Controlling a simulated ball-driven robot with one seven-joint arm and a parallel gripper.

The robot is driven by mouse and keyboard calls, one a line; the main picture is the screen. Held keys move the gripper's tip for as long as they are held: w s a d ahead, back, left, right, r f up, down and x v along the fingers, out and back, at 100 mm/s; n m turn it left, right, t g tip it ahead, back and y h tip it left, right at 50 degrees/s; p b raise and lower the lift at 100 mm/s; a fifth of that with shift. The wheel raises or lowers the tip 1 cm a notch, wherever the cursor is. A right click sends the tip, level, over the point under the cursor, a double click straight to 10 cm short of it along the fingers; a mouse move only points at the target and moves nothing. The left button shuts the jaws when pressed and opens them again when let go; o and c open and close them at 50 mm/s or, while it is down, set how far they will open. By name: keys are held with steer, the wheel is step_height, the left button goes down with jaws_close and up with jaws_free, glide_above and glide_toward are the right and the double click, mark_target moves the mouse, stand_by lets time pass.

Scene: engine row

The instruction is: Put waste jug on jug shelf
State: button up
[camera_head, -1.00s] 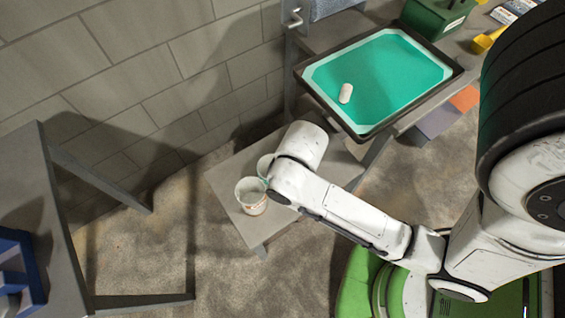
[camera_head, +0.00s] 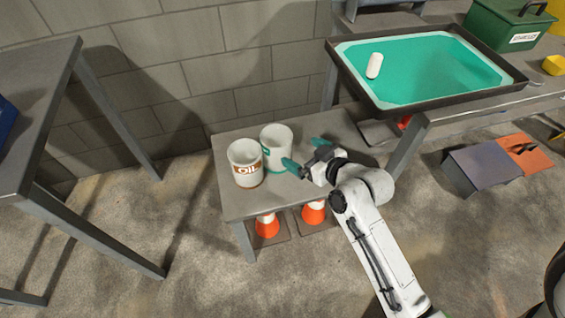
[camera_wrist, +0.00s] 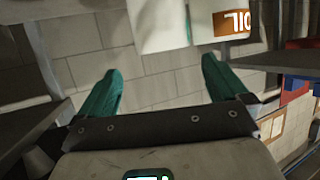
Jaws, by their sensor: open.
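A plain white jug with green trim (camera_head: 277,140) stands upright on a low grey shelf table (camera_head: 235,205). A white jug with a brown OIL label (camera_head: 245,165) stands close to its left. I cannot read a waste label on either. My gripper (camera_head: 306,155) is open, with teal fingers, just right of the plain jug and facing it. In the wrist view, the empty fingers (camera_wrist: 161,78) are spread below the plain jug (camera_wrist: 165,25), and the OIL jug (camera_wrist: 232,20) is to its right. Whether a finger touches the plain jug is unclear.
Orange-and-white cones (camera_head: 267,226) stand under the low table. A tray with a teal interior (camera_head: 425,75) holding a white cylinder (camera_head: 374,66) sits on a bench to the right. A grey table (camera_head: 45,95) is at left. The low table's right part is bare.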

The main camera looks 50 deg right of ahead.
mark_target(277, 150)
steer(key=b+x, duration=0.1)
steer(key=x, duration=0.9)
steer(key=shift+w+a, duration=0.1)
steer(key=shift+a, duration=0.05)
steer(key=shift+c, duration=0.5)
steer(key=c, duration=1.1)
steer(key=shift+r, duration=0.1)
